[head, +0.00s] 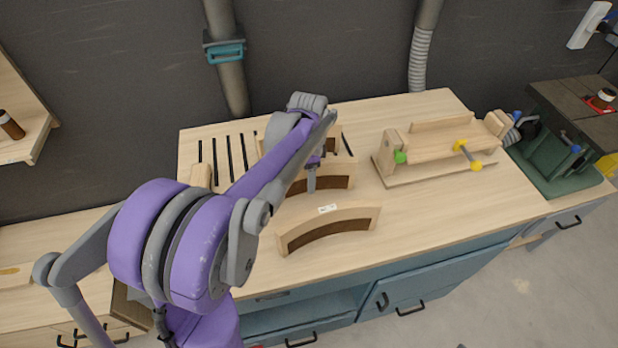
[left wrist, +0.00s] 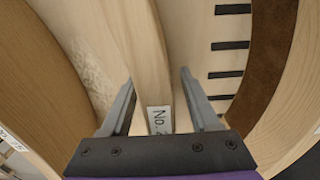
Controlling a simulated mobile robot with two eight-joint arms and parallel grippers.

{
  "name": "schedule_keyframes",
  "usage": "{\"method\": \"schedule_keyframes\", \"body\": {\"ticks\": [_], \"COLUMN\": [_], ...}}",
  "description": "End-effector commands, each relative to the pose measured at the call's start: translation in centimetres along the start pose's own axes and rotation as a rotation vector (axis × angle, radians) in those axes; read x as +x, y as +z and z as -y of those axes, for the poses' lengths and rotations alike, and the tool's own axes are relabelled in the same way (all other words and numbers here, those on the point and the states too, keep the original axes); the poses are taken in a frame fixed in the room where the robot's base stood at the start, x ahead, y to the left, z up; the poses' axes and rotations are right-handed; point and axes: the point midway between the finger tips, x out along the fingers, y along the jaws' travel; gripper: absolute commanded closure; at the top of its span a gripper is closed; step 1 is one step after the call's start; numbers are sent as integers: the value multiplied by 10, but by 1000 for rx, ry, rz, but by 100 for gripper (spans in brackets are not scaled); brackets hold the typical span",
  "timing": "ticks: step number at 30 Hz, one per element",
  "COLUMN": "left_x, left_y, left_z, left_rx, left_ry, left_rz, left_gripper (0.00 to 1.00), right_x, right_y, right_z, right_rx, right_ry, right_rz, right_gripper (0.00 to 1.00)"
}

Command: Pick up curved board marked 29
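Three curved wooden boards stand on the workbench: a front one (head: 330,226) with a white label, a middle one (head: 338,172) and a back one partly hidden behind my arm (head: 331,139). My left gripper (head: 312,185) is at the middle board. In the left wrist view, my open left gripper (left wrist: 157,78) has one finger on each side of a board (left wrist: 147,60). That board carries a label (left wrist: 160,120) reading "No. 2", with the rest cut off by the gripper, so I cannot confirm 29. Visible gaps separate the fingers and the board. My right gripper is out of view.
The workbench (head: 420,215) has dark slots (head: 229,155) at its back left. A wooden clamping jig (head: 440,152) with green and yellow knobs stands to the right. Bare bench top lies right of the front board. A dark machine table (head: 575,110) stands at the far right.

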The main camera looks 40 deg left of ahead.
Motion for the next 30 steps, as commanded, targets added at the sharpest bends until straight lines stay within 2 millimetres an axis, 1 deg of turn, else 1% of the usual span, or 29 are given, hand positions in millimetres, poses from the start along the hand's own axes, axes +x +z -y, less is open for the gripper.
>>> {"method": "schedule_keyframes", "body": {"ticks": [1,5,6,8,9,10,30], "left_x": [0,0,0,0,0,0,0], "left_y": [0,0,0,0,0,0,0], "left_z": [0,0,0,0,0,0,0], "left_rx": [0,0,0,0,0,0,0], "left_ry": [0,0,0,0,0,0,0], "left_rz": [0,0,0,0,0,0,0], "left_gripper": [49,72,80,90,98,100,100], "right_x": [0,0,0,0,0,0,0], "right_y": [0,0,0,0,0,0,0], "right_z": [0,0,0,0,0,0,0], "right_rx": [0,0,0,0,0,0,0], "right_ry": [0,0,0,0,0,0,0], "right_rz": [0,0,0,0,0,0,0], "right_gripper": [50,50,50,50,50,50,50]}}
